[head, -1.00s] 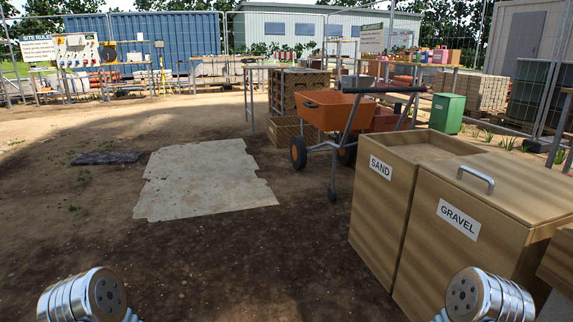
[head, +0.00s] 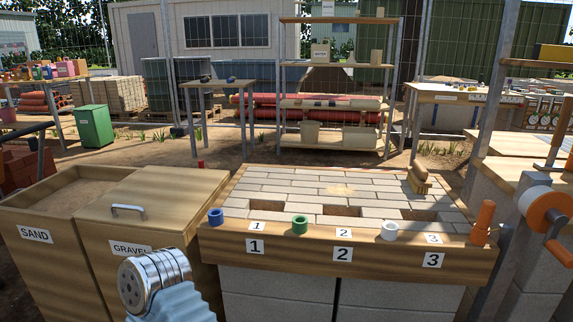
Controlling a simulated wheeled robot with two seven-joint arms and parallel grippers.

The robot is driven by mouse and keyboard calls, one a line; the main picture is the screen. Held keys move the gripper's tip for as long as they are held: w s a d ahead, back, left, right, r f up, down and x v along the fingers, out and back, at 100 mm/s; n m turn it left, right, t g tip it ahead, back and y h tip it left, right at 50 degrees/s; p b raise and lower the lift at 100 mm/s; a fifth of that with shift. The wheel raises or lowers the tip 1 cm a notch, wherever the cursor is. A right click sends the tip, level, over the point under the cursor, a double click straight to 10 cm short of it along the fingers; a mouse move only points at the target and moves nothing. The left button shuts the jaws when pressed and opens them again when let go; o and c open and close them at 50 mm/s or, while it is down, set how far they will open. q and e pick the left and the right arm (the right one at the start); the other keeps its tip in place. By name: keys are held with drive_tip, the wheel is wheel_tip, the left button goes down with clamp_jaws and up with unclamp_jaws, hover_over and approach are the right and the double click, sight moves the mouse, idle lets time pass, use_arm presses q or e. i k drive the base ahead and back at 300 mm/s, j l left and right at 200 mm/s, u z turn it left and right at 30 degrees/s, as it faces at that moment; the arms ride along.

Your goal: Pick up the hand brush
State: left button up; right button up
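A small wooden item that looks like the hand brush (head: 419,177) lies at the right back part of the paved bench top (head: 330,182). It has a light brown body, and its bristles are not clear at this distance. Nothing of mine touches it. A silver joint and pale link of one of my arms show at the lower left, well away from it. Neither gripper shows in the head view.
The bench's front edge holds a blue ring (head: 215,216), a green ring (head: 300,224), a white ring (head: 389,231) and an orange tool (head: 483,222). Sand (head: 70,190) and gravel (head: 150,195) bins stand left. A reel (head: 546,212) is at right.

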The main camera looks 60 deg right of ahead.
sight(417, 177)
drive_tip(key=z, duration=3.05)
